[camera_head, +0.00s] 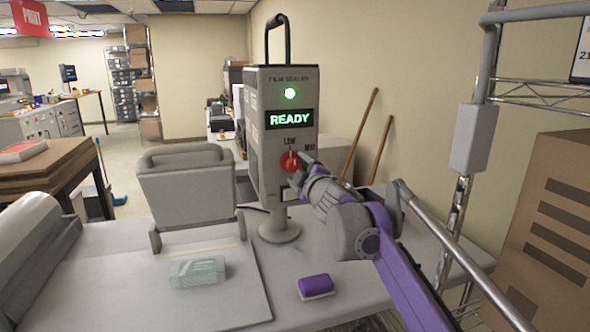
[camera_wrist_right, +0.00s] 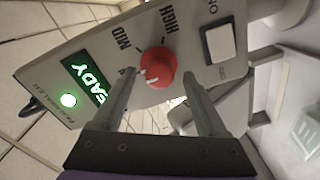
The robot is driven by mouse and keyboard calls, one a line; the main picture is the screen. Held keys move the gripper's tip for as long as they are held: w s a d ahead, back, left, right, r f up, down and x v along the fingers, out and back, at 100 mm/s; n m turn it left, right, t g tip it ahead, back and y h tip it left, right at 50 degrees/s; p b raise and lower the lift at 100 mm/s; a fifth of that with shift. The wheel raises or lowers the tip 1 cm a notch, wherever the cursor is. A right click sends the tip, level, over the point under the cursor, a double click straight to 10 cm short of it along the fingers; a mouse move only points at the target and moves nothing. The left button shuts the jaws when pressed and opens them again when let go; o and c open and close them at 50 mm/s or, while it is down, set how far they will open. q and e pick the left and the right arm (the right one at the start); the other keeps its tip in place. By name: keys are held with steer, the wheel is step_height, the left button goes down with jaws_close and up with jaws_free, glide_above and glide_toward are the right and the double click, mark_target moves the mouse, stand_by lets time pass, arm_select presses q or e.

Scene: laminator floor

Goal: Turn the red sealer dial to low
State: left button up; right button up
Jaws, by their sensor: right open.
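The red dial (camera_head: 290,161) sits on the front of the grey sealer (camera_head: 284,100), below its green READY display. In the right wrist view the dial (camera_wrist_right: 158,66) has a white mark on its lower-left side, facing the left finger. MID and HIGH labels show beside it; another label is mostly hidden by that finger. My right gripper (camera_head: 303,166) is at the panel, just right of the dial in the head view. In the wrist view its fingers (camera_wrist_right: 160,82) are open, one either side of the dial, with no clear contact. My left gripper is out of view.
A white rocker switch (camera_wrist_right: 220,43) is near the right finger. A metal wire rack (camera_head: 460,200) and cardboard box (camera_head: 550,230) stand at right.

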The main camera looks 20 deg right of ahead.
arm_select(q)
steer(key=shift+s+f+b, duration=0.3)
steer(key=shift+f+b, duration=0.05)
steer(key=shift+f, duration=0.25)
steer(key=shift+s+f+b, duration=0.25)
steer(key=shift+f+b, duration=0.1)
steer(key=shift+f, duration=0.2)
arm_select(e)
steer(key=s, duration=0.8)
steer(key=shift+s+d+r, duration=0.15)
steer(key=shift+d, duration=0.05)
steer(key=s+d+f+m+g+h, duration=0.25)
steer(key=s+f+m, duration=0.25)
steer(key=s+f, duration=0.3)
steer(key=s+d+f+m+g+h, duration=0.1)
steer(key=s+f+m+g+h, duration=0.25)
steer(key=f, duration=0.75)
steer(key=s+a+f+m+g+y, duration=0.2)
steer(key=s+a+f+g, duration=0.1)
steer(key=s+f, duration=0.8)
steer(key=s+a+f+m+g+y, duration=0.3)
steer(key=s+a+f, duration=0.1)
steer(key=s+f, duration=0.8)
steer(key=shift+s+f, duration=0.3)
